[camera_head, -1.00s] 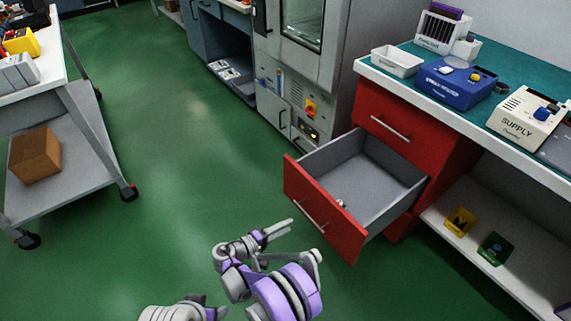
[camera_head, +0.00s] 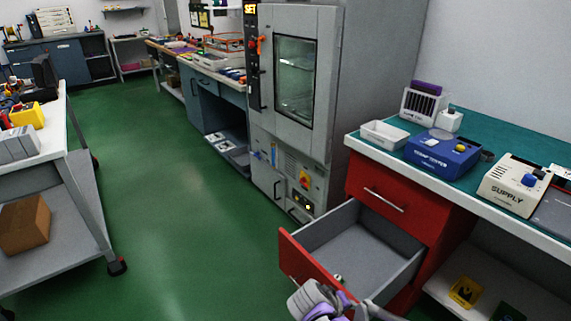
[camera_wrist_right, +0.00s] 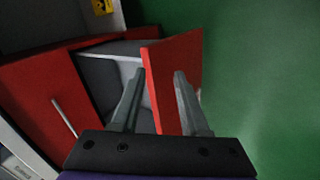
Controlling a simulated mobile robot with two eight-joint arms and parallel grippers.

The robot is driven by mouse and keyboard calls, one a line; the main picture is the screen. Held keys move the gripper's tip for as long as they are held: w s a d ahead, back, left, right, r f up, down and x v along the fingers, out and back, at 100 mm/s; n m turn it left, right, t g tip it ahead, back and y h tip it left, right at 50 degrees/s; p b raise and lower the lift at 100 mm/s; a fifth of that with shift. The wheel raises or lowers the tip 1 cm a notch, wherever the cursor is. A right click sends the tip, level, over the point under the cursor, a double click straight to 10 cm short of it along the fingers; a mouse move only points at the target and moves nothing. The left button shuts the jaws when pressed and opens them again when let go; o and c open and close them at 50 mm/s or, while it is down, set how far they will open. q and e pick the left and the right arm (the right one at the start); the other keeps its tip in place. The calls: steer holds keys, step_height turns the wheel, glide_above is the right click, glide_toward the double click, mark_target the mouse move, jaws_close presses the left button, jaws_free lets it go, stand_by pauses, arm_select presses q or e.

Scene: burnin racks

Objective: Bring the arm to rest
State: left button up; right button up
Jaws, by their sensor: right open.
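My right arm (camera_head: 318,303) shows at the bottom edge of the head view, in front of the open red drawer (camera_head: 292,262). Its gripper is partly cut off there. In the right wrist view my right gripper (camera_wrist_right: 158,74) has its two fingers apart with nothing held between them. The red front of the drawer (camera_wrist_right: 168,65) appears behind and between the fingers; I cannot tell if they touch it. My left gripper is not in view.
A cart (camera_head: 85,262) stands at left. Green floor (camera_head: 185,225) lies open between them.

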steer(key=s+d+r+m+y, duration=0.1)
steer(key=s+r+m+y, duration=0.15)
steer(key=s, duration=0.85)
steer(key=s+d+r+m+y, duration=0.15)
steer(key=s+y, duration=0.25)
steer(key=s, duration=0.7)
arm_select(q)
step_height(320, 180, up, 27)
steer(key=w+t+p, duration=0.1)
steer(key=p, duration=2.2)
arm_select(e)
step_height(320, 180, up, 25)
steer(key=w+t, duration=0.1)
steer(key=shift+w+a+m, duration=0.15)
steer(key=shift+a+m, duration=0.2)
steer(key=shift+m, duration=0.05)
